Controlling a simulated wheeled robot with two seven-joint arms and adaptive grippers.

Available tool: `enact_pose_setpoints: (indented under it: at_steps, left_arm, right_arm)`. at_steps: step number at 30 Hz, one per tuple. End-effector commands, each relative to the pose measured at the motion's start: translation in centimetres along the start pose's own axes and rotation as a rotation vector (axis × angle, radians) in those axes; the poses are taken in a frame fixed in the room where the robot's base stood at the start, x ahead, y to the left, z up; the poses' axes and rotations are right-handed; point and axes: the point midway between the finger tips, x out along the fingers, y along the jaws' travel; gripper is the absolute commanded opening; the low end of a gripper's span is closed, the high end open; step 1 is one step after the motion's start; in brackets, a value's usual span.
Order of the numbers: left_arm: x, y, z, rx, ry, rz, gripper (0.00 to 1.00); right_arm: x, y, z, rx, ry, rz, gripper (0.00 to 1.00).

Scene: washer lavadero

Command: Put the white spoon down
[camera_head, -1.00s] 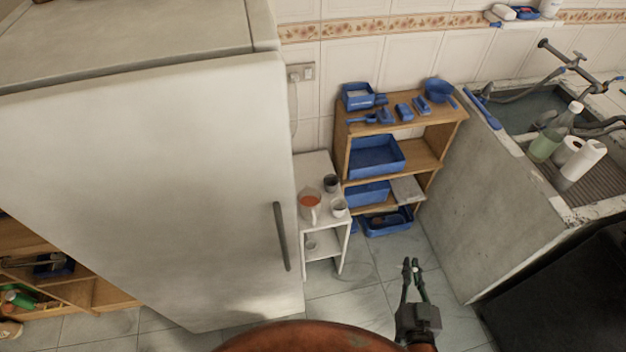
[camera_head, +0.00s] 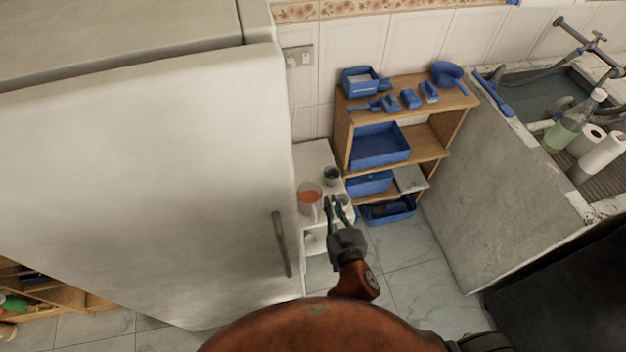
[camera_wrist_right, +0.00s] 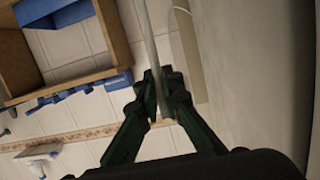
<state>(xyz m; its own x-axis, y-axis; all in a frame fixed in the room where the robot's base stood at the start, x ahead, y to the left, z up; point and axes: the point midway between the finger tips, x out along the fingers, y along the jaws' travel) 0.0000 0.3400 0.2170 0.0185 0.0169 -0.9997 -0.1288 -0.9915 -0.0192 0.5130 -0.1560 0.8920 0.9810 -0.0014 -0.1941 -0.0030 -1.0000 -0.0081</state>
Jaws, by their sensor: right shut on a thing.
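My right gripper (camera_head: 338,204) reaches over the front of the small white table beside the fridge. In the right wrist view the gripper (camera_wrist_right: 160,85) is shut on a thin, pale rod, the white spoon (camera_wrist_right: 150,35). Its shaft runs up out of the frame, so its far end is hidden. In the head view I cannot make the spoon out. The white table (camera_head: 313,153) carries a mug with reddish contents (camera_head: 309,198), a dark cup (camera_head: 332,176) and a pale cup partly hidden behind my gripper. My left gripper is not in view.
The white fridge (camera_head: 140,190) stands close on the left. A wooden shelf (camera_head: 430,135) with blue trays and tools stands right of the table. A concrete sink (camera_head: 500,180) is farther right. Bare floor (camera_head: 400,255) lies in front of the shelf.

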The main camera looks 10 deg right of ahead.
Motion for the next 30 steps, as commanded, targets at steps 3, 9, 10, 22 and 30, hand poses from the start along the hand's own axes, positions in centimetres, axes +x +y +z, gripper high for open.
enact_pose_setpoints:
  at_steps: [3,9,10,22,30]
  left_arm:
    - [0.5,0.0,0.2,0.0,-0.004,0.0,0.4]
    - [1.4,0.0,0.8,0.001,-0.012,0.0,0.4]
    - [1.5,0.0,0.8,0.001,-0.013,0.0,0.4]
    - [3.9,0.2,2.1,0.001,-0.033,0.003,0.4]
    - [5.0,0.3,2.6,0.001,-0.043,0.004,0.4]
  right_arm:
    - [2.0,0.0,0.3,-0.005,0.001,-0.003,0.0]
    - [6.5,1.6,1.6,-0.009,0.0,-0.004,0.0]
    - [7.3,1.9,1.7,-0.009,0.001,-0.004,0.0]
    - [13.8,4.0,6.1,-0.004,-0.002,-0.005,0.0]
    - [15.5,4.4,8.3,-0.005,-0.004,-0.006,0.0]
